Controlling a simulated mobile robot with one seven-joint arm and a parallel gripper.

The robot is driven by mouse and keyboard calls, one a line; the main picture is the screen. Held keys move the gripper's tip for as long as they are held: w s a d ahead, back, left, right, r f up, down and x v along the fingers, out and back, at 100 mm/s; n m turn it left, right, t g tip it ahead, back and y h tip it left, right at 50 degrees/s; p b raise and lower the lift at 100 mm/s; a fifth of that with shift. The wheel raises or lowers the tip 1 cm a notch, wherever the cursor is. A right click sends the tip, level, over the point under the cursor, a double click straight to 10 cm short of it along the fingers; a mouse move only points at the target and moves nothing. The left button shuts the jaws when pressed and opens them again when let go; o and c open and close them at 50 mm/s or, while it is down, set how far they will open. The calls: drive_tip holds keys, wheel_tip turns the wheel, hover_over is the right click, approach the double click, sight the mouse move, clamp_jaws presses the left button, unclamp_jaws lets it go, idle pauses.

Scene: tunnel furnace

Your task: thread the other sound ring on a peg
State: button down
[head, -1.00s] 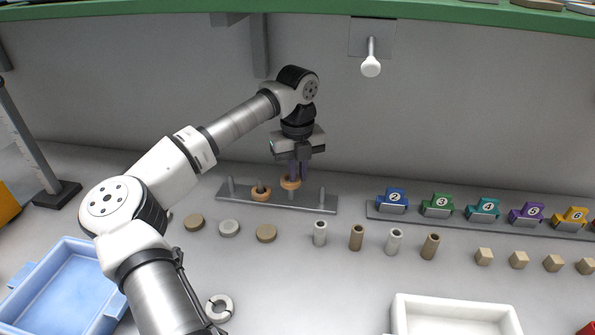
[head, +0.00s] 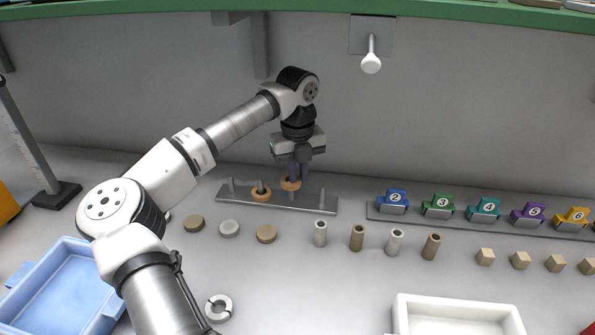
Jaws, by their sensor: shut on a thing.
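My gripper (head: 300,173) points down over the grey peg board (head: 214,198). It is shut on an orange-tan ring (head: 291,185), gripping the ring's right side. This ring is at the third peg from the left, low over the board. The fingers partly hide it, so I cannot tell if it rests on the board. Another orange-tan ring (head: 261,195) is around the second peg (head: 261,184). The leftmost peg (head: 231,186) and the rightmost peg (head: 322,198) are bare. A pale ring with a gap in it (head: 219,308) lies near my arm.
Round discs (head: 229,229) and upright cylinders (head: 357,238) stand in front of the board. Numbered coloured blocks (head: 438,206) sit on a rail to the right. A blue tray (head: 62,290) is at left, a white tray (head: 455,308) at front right.

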drive_tip(key=f, duration=0.2)
drive_tip(key=shift+s+d+f, duration=0.1)
drive_tip(key=shift+s+f, duration=0.2)
drive_tip(key=shift+s, duration=0.05)
drive_tip(key=c, duration=1.4)
unclamp_jaws()
drive_tip(key=shift+d+g, duration=0.1)
drive_tip(key=shift+g, duration=0.2)
drive_tip(key=shift+o, duration=0.2)
drive_tip(key=shift+r, duration=0.15)
drive_tip(key=shift+t, duration=0.4)
drive_tip(key=r, duration=0.5)
drive_tip(key=r+b, duration=0.1)
drive_tip(key=r, duration=0.3)
drive_tip(key=shift+w+r, duration=0.2)
drive_tip(key=shift+r, duration=0.2)
